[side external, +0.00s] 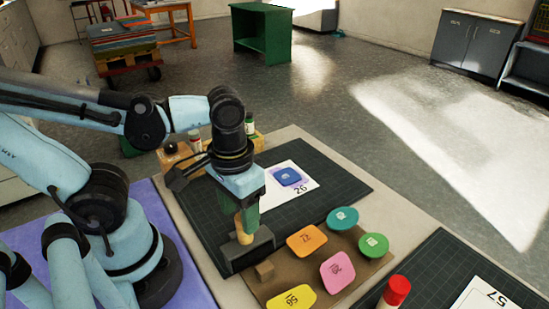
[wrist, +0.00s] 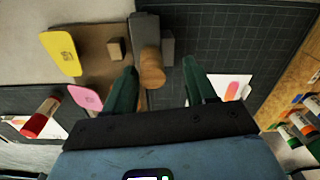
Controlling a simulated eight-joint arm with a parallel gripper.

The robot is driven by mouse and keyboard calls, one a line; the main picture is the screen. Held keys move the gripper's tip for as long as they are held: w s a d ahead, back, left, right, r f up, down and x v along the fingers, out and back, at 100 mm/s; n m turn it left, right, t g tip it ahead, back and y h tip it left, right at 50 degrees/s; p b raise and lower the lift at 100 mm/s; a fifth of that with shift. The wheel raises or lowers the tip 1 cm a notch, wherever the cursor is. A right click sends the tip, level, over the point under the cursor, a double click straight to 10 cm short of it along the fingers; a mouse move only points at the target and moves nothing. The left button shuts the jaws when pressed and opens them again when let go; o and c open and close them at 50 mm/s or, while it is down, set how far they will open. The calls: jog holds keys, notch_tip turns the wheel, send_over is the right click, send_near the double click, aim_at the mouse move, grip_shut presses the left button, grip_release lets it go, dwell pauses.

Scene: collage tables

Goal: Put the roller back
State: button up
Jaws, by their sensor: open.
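The roller (wrist: 152,68) shows as a rounded wooden handle; I take this piece to be the roller, and its lower end is hidden. It stands upright at a dark grey block (side external: 250,252), which also shows in the wrist view (wrist: 145,30). I cannot tell whether the block is its rest or part of it. My gripper (side external: 246,212) is right above the block, pointing down. In the wrist view my gripper (wrist: 163,78) is open, with the handle showing between the fingers, nearer the left one. Whether a finger touches it cannot be told.
A brown board (side external: 318,264) beside the block carries several coloured tiles and a small wooden cube (side external: 265,271). A red-capped tube (side external: 396,290) stands front right. Bottles stand behind my gripper.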

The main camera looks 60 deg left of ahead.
notch_tip(320, 180, up, 9)
jog(key=shift+f, duration=0.2)
jog(key=w+a+f+m+t, duration=0.1)
jog(key=w+a+f+t, duration=0.1)
jog(key=w, duration=0.3)
jog(key=w+a+f+t, duration=0.2)
jog(key=w+a+t, duration=0.1)
jog(key=w+t, duration=0.1)
jog(key=shift+w+a+m+t, duration=0.25)
jog(key=shift+w+m+t, duration=0.15)
jog(key=shift+t, duration=0.1)
dwell(0.7)
